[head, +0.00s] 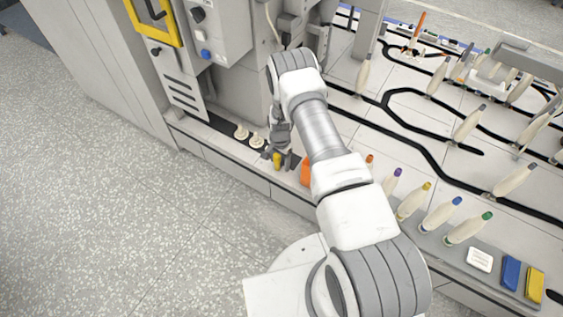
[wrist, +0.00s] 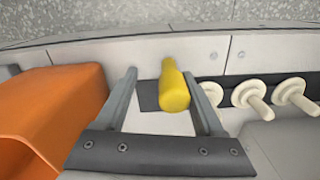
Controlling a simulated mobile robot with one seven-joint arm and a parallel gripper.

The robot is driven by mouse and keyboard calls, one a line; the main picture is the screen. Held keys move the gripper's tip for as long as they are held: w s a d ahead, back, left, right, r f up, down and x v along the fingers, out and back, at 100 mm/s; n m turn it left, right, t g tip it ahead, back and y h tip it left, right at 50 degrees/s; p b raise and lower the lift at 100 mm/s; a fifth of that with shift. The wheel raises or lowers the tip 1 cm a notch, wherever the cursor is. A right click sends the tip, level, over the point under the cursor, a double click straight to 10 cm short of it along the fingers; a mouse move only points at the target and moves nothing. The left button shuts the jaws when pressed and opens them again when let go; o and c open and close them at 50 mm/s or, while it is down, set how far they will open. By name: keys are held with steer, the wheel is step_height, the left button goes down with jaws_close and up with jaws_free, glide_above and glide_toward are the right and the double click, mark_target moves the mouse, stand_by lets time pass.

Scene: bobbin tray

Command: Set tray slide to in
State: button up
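A yellow rounded handle (wrist: 173,90) stands up from a grey plate with a dark strip (wrist: 148,95); I take it to be the tray slide's handle. It also shows in the head view (head: 277,159), at the front edge of the machine bench. My gripper (wrist: 160,76) is open, with one finger on each side of the handle in the wrist view. The handle appears closer to the right finger; whether they touch I cannot tell. In the head view my gripper (head: 283,153) is right by the handle and partly hidden by my arm. How far the slide is in or out is unclear.
An orange bin (wrist: 45,115) stands close left of my gripper in the wrist view; it also shows in the head view (head: 306,173). White flanged pegs (wrist: 250,94) stand in a row on the right. Bobbins (head: 413,202) line the bench. A control box (head: 213,30) rises behind.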

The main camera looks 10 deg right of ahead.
step_height(320, 180, up, 20)
steer(key=p, duration=0.5)
steer(key=shift+s+d+f, duration=0.15)
steer(key=shift+d+f, duration=0.05)
steer(key=shift+d, duration=0.15)
